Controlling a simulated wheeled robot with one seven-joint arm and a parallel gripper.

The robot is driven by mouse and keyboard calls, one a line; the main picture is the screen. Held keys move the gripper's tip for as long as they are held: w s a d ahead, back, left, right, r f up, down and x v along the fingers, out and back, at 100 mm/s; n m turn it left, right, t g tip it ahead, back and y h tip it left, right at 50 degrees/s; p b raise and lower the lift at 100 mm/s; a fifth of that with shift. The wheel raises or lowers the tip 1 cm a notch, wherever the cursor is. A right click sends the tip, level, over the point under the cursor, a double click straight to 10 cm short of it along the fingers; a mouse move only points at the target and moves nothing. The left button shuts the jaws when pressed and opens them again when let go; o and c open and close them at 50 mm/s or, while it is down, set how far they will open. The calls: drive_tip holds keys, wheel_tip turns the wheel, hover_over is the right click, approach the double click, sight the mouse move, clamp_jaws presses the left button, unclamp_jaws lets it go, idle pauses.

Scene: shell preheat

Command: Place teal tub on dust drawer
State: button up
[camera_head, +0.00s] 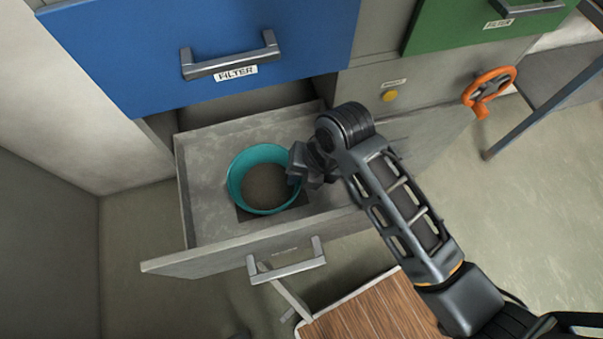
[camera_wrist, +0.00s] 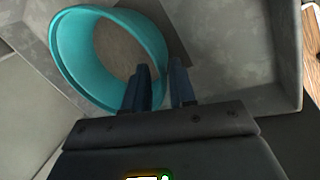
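The teal tub (camera_head: 235,186) is a round open tub standing upright inside the pulled-out grey drawer (camera_head: 222,228), over a dark square patch on its floor. Its inside bottom looks grey-brown. My gripper (camera_head: 298,172) is at the tub's right rim in the head view, where its fingertips are hard to make out. In the wrist view the tub (camera_wrist: 78,62) fills the upper left. My gripper's two fingers (camera_wrist: 163,85) are apart there, one over the tub's inside and one outside, with the tub wall between them. I see no clear grip on the wall.
A blue drawer front (camera_head: 150,50) labelled FILTER overhangs the open drawer's back. A green drawer front (camera_head: 450,28) and an orange handwheel (camera_head: 488,88) are to the right. A wooden-topped surface (camera_head: 375,310) lies below the drawer handle. The open drawer has bare floor around the tub.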

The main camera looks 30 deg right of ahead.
drive_tip(key=v, duration=1.2)
drive_tip(key=shift+r+b, duration=0.2)
drive_tip(key=shift+b, duration=0.25)
